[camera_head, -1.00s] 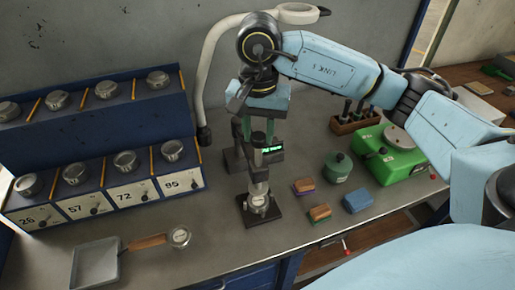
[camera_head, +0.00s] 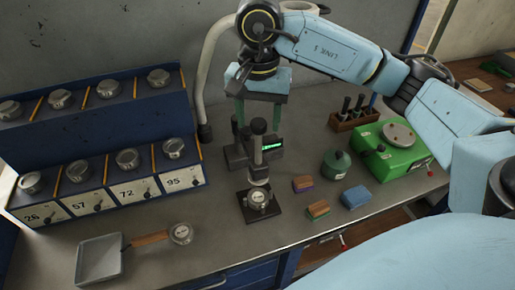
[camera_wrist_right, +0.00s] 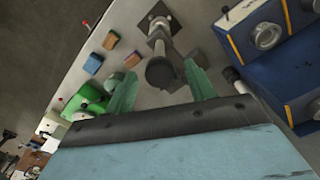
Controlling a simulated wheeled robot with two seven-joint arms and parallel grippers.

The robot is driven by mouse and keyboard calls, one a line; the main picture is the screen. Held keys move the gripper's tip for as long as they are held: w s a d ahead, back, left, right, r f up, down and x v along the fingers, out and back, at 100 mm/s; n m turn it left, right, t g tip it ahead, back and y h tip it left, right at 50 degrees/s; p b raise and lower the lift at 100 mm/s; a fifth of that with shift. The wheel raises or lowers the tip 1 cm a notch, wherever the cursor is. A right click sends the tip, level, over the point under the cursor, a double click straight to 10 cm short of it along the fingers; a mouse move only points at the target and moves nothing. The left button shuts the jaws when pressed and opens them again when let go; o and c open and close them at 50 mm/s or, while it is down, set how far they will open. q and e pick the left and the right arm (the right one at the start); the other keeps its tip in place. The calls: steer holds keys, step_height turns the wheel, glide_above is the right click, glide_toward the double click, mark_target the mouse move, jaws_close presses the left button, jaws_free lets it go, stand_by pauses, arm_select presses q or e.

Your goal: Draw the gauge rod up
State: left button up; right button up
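The gauge stands on the bench with a dark base plate (camera_head: 260,206) and a small lit green display (camera_head: 272,144). Its upright rod (camera_head: 257,150) carries a round black knob (camera_head: 258,126) on top. A round silver piece (camera_head: 258,197) sits on the plate below the rod. My right gripper (camera_head: 258,122) is above the gauge with its green fingers spread apart, one on each side of the knob in the picture. In the right wrist view the knob (camera_wrist_right: 160,72) shows between and beyond the open fingers (camera_wrist_right: 160,88), with nothing held. My left gripper is not in view.
A blue rack (camera_head: 100,180) with several round silver pieces stands at left. A pan (camera_head: 100,260) lies in front. Small blocks (camera_head: 318,209), a green pot (camera_head: 337,164) and a green scale (camera_head: 395,155) are at right. A pale curved arm (camera_head: 210,80) rises behind the gauge.

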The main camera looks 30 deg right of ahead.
steer(key=shift+r+p, duration=1.4)
steer(key=shift+r, duration=1.65)
steer(key=shift+f, duration=0.1)
